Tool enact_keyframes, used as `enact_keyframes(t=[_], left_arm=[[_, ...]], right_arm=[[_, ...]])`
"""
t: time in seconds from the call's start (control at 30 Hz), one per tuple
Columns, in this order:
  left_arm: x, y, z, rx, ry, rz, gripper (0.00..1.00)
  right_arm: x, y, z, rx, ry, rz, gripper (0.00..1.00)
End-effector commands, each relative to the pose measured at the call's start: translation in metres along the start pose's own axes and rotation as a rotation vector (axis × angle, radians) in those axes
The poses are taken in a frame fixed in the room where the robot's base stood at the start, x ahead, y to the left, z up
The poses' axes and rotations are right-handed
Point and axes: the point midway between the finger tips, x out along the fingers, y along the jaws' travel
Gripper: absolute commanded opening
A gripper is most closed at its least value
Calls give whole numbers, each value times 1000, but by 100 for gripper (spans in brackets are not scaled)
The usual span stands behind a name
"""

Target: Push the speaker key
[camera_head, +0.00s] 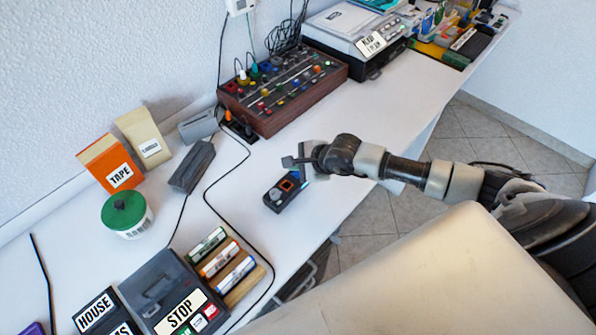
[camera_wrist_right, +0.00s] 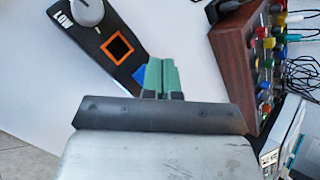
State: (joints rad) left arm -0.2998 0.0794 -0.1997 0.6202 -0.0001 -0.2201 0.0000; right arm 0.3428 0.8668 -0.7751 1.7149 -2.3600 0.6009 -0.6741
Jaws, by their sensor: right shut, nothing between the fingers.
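A small black control box (camera_head: 285,193) lies on the white table below and left of my right gripper (camera_head: 305,175). In the right wrist view the box (camera_wrist_right: 92,22) shows a grey knob, a white LOW label, an orange-framed black square (camera_wrist_right: 117,47) and a blue patch (camera_wrist_right: 139,73). No label reading "speaker" is legible, so I cannot tell which part is the speaker key. My right gripper (camera_wrist_right: 161,64) has its green fingers together and empty, beside the blue patch at the box's edge. Whether they touch it is unclear. My left gripper is out of view.
A wooden mixer (camera_head: 283,90) with coloured knobs and a printer-like machine (camera_head: 354,38) stand at the back. A STOP-labelled device (camera_head: 165,290), coloured cylinders (camera_head: 218,258) and a green-lidded tin (camera_head: 127,214) are at left. Black cables cross the table. Its front edge is close to the box.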

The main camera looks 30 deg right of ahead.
Motion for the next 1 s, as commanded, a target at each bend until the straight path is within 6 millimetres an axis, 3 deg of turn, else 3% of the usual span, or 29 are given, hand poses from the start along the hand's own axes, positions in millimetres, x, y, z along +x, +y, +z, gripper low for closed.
enact_keyframes(t=[0.63, 1.0], left_arm=[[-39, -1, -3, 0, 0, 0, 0], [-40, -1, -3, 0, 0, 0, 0]], right_arm=[[-39, -29, 28, 0, 0, 0, 0], [-42, -31, 30, 0, 0, -1, 0]])
